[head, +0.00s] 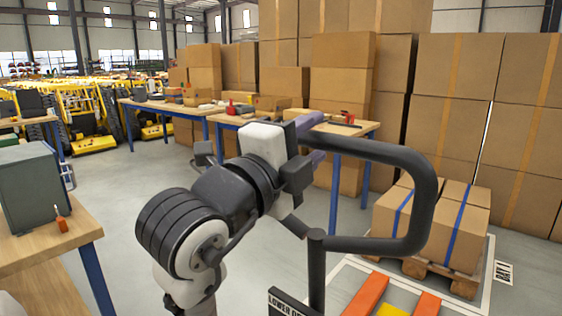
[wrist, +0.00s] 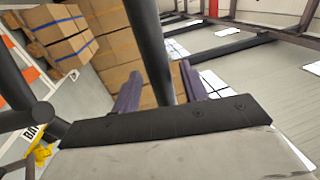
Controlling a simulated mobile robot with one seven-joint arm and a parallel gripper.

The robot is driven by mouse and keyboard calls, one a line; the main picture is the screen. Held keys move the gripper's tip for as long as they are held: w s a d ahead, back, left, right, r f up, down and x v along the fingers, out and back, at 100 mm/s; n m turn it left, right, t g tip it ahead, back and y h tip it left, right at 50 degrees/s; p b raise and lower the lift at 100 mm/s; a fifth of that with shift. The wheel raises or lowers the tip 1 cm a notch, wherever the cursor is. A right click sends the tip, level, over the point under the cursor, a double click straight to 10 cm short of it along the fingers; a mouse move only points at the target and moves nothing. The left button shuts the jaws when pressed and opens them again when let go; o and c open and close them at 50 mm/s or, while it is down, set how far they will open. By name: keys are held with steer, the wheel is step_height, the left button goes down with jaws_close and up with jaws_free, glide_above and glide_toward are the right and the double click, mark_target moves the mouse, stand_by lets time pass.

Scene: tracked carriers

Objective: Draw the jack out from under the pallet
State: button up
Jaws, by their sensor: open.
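The jack has a dark looped handle (head: 425,190) on a post, a "LOWER" plate (head: 287,303) at its foot and orange forks (head: 370,293) low on the floor. The wooden pallet (head: 412,267) stands beyond, loaded with blue-strapped cartons (head: 450,215). I cannot tell how far the forks reach under it. My gripper (head: 316,130) is open at the left end of the handle's top bar. In the wrist view its purple fingers (wrist: 160,85) stand apart on either side of the dark handle bar (wrist: 147,40); contact is not clear.
Tall carton stacks (head: 520,110) rise behind the pallet. Blue-legged workbenches (head: 345,128) with tools stand behind my arm. A wooden table (head: 60,235) with a grey-green box (head: 38,190) is at near left. Yellow machines (head: 85,115) stand far left. Open floor lies between the tables.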

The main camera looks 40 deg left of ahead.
steer(key=s+f+b, duration=0.1)
steer(key=s+f, duration=0.1)
steer(key=s, duration=1)
steer(key=shift+s+a+f, duration=0.15)
steer(key=shift+s+f, duration=0.1)
